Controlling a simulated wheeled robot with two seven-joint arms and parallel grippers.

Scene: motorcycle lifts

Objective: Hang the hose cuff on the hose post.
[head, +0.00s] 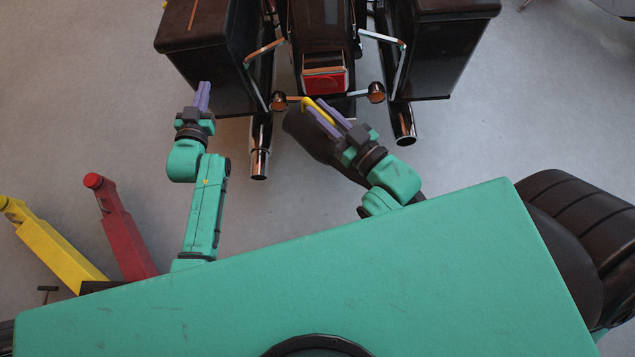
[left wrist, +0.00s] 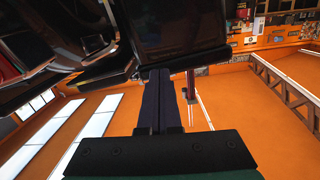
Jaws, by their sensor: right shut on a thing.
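My right gripper (head: 328,116) is shut on a yellow piece (head: 317,108), which looks like the grip of the dark hose cuff (head: 299,127). The dark tube runs from there down to the right, under my arm. It is behind the motorcycle, between the two tailpipes. My left gripper (head: 203,95) is empty beside the left pannier, with its fingers together; they also show in the left wrist view (left wrist: 160,100). I cannot pick out the hose post for certain in either view.
The motorcycle has a left pannier (head: 215,55), a right pannier (head: 435,45), a left tailpipe (head: 260,150) and a right tailpipe (head: 404,125). A red arm (head: 118,225) and a yellow arm (head: 50,245) stand at lower left. A ribbed black object (head: 585,220) is at right. Grey floor between is clear.

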